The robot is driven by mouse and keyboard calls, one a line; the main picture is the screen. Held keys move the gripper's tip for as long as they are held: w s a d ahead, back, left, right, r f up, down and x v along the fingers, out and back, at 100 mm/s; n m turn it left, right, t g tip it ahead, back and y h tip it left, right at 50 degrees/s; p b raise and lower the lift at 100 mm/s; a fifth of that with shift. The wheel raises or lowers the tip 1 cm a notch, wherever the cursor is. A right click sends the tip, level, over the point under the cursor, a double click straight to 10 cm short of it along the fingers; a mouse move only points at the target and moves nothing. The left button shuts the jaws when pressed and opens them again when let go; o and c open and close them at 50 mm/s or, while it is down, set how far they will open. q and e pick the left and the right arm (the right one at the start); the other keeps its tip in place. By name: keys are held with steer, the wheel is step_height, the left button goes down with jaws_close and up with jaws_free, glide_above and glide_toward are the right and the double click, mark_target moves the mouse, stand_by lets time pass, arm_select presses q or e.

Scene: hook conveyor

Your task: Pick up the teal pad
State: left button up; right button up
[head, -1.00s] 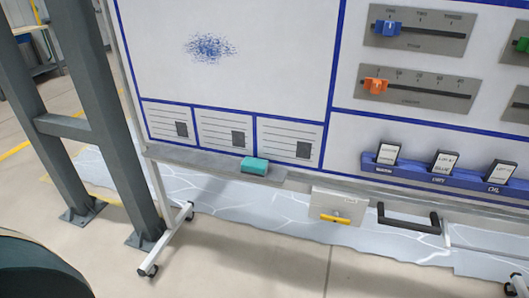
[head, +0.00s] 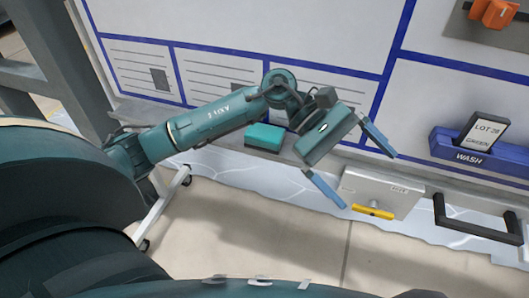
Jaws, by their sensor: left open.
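The teal pad (head: 265,137) is a small block lying on the grey ledge along the bottom of the whiteboard, in the middle of the head view. My left gripper (head: 352,171) is just right of the pad, with its two blue fingers spread wide and nothing between them. The fingers point to the right, away from the pad. The gripper body and wrist stand close to the pad's right side in the picture; I cannot tell the gap in depth. My right gripper is not in view.
The whiteboard (head: 270,32) rises behind the ledge (head: 215,156). Right of my gripper are a box with a yellow handle (head: 372,212), a black handle (head: 470,222) and a blue rack (head: 485,160) with a card. A grey steel post (head: 85,60) stands at left.

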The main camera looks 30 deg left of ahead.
arm_select(q)
steer(key=w+a+f+m+t+y+b, duration=0.1)
steer(key=w+a+f+m+y, duration=0.1)
steer(key=w+a+m+y, duration=0.3)
steer(key=a+f+m+t+y+b, duration=0.1)
steer(key=a+y+b, duration=0.1)
steer(key=a, duration=0.4)
steer(key=m+t+y+b, duration=0.1)
steer(key=m+y+b, duration=0.1)
steer(key=y, duration=0.4)
glide_toward(264, 132)
steer(key=shift+y, duration=0.3)
steer(key=f, duration=0.4)
steer(key=shift+s+f, duration=0.25)
steer(key=shift+f, duration=0.05)
steer(key=shift+w+d+f+b, duration=0.15)
steer(key=shift+w+f, duration=0.15)
steer(key=shift+f, duration=0.7)
steer(key=shift+w+a+f+b, duration=0.1)
steer(key=shift+w+f+b, duration=0.15)
steer(key=shift+f, duration=0.75)
steer(key=shift+w+d+f+b, duration=0.1)
steer(key=shift+w+f, duration=0.25)
steer(key=shift+f, duration=0.65)
steer(key=c, duration=0.8)
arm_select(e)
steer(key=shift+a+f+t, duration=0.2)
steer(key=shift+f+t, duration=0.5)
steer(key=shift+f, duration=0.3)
